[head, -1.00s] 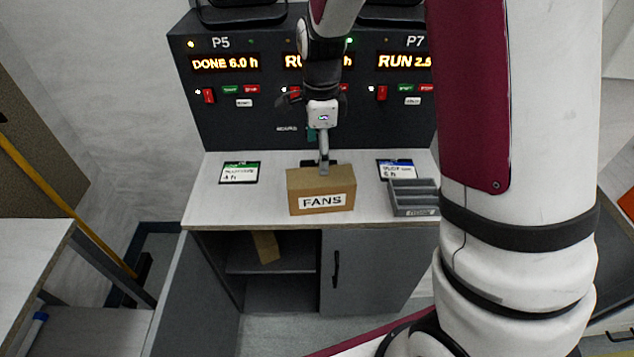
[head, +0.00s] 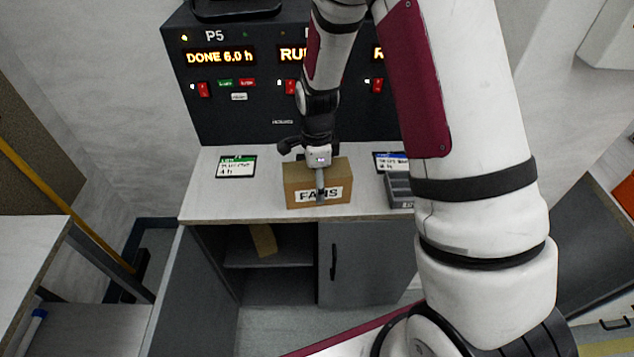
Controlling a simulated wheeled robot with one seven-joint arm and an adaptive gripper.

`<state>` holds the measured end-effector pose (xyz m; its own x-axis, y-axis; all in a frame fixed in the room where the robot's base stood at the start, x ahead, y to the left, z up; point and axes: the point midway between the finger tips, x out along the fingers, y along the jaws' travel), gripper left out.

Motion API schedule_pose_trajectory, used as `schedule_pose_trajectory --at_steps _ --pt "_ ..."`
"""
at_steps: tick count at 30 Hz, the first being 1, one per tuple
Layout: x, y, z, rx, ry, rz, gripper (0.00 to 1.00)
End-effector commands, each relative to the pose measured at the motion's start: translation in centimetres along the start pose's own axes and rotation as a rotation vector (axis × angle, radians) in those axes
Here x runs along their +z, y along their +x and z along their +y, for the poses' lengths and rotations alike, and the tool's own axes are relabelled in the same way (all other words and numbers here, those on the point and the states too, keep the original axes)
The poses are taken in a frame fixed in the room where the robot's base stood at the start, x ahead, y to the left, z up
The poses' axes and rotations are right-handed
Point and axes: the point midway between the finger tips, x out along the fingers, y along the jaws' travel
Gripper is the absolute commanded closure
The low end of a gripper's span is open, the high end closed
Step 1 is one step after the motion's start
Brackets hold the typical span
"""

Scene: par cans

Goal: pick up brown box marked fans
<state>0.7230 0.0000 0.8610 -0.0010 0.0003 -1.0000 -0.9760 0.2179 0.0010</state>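The brown cardboard box (head: 292,195) with the white FANS label stands on the light worktop, near its front edge. My gripper (head: 320,184) is right over the box and points down. One finger reaches down in front of the box's front face and covers the middle of the label. The other finger is hidden behind the gripper and the box. I cannot tell whether the fingers press on the box. The box rests upright on the worktop.
A grey tray (head: 400,188) stands right of the box, partly hidden by my arm. Labelled cards lie left (head: 236,167) and right (head: 388,161). The dark panel (head: 240,120) with displays rises behind. Below, a cabinet door (head: 188,290) stands open.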

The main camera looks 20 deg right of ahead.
Motion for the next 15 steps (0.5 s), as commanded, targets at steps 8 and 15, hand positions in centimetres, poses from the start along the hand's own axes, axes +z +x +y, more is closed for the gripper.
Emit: schedule_pose_trajectory --at_steps 8,15 --pt "0.01 -0.03 -0.03 -0.001 0.0 0.0 0.39" --pt "0.01 -0.07 -0.06 -0.002 0.0 0.0 0.83"
